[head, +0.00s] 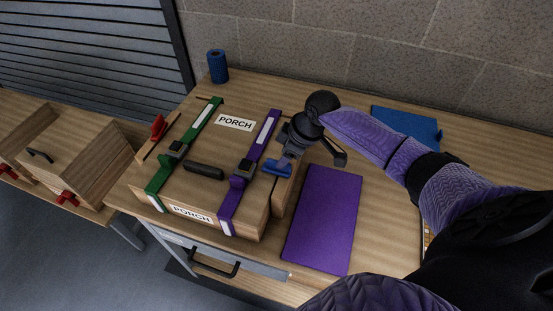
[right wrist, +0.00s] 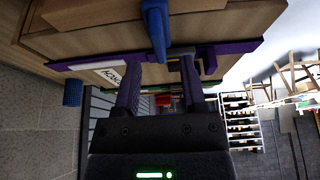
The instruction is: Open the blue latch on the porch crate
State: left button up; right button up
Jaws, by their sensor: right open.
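The porch crate (head: 255,220) is a wooden box with white PORCH labels, a green strap and a purple strap. The blue latch (head: 277,169) is on its right side, partly covered by my right gripper (head: 288,155). In the right wrist view, the blue latch (right wrist: 155,22) hangs down in the picture, its lower end between or just beyond the open fingertips of my right gripper (right wrist: 158,68). I cannot tell whether they touch it. A red latch (head: 158,127) is on the crate's left side. My left gripper is not in view.
A purple panel (head: 322,220) lies right of the crate, and a blue folder-like item (head: 405,124) lies behind my right arm. A blue cylinder (head: 217,66) stands at the back. A black handle (head: 203,170) sits on the lid. Another wooden box (head: 75,160) is at left.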

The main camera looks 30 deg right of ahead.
jog(key=x, duration=0.4)
jog(key=shift+f+b, duration=0.1)
jog(key=shift+b, duration=0.25)
jog(key=shift+w, duration=0.1)
grip_shut()
